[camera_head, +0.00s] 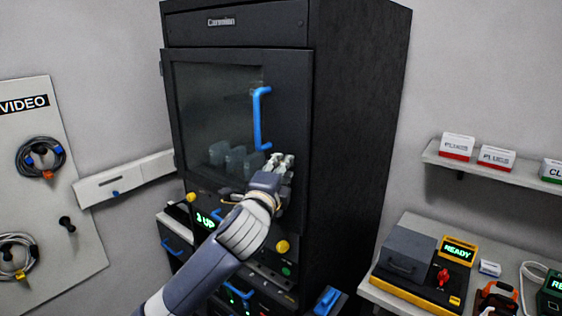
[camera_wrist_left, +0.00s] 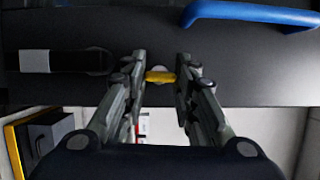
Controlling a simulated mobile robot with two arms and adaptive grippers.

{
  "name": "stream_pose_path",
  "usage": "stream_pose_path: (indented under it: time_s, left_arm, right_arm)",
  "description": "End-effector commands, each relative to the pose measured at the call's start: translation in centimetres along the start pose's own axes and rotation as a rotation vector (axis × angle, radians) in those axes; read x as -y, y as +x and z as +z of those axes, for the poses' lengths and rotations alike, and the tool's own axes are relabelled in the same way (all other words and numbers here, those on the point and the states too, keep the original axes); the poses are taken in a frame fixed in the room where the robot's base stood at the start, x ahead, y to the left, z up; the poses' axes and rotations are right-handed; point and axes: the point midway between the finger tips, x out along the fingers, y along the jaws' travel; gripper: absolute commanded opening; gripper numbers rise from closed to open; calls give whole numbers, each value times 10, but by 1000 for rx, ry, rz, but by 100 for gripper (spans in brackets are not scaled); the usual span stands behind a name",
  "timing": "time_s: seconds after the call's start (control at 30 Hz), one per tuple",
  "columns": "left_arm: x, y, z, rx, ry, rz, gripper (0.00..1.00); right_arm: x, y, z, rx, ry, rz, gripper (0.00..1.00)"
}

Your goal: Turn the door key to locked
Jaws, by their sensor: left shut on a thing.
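The door key shows in the left wrist view as a small yellow grip (camera_wrist_left: 161,77) in front of a round grey lock plate on the dark door frame. My left gripper (camera_wrist_left: 160,80) has one finger at each end of the yellow grip and is shut on it. In the head view my left gripper (camera_head: 281,161) is at the right edge of the black cabinet's glass door (camera_head: 205,100), just below the blue door handle (camera_head: 257,120), and hides the key. The door looks closed. The handle also shows in the left wrist view (camera_wrist_left: 250,14). My right gripper is not in view.
Yellow knobs (camera_head: 282,246) and a lit panel sit below the door, partly behind my left arm. A side table (camera_head: 395,300) with devices stands at right, under a shelf (camera_head: 490,171) of labelled boxes. A cable board (camera_head: 75,190) is at left.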

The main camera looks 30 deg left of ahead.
Motion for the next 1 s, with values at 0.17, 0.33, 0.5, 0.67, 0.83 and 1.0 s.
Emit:
stream_pose_path:
  time_s: [0.17,0.33,0.5,0.67,0.83,1.0]
  left_arm:
    - [2,0,1,1,-44,18,2]
    - [1,0,1,1,-60,24,3]
    - [0,0,1,1,-62,25,3]
    - [0,0,1,1,-62,25,2]
    - [0,0,0,1,-61,25,47]
    - [0,0,0,0,-60,25,47]
  right_arm:
    - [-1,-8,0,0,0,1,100]
    - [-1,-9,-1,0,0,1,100]
    - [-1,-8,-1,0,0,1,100]
    - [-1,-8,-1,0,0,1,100]
    - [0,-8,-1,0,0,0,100]
    - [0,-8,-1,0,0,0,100]
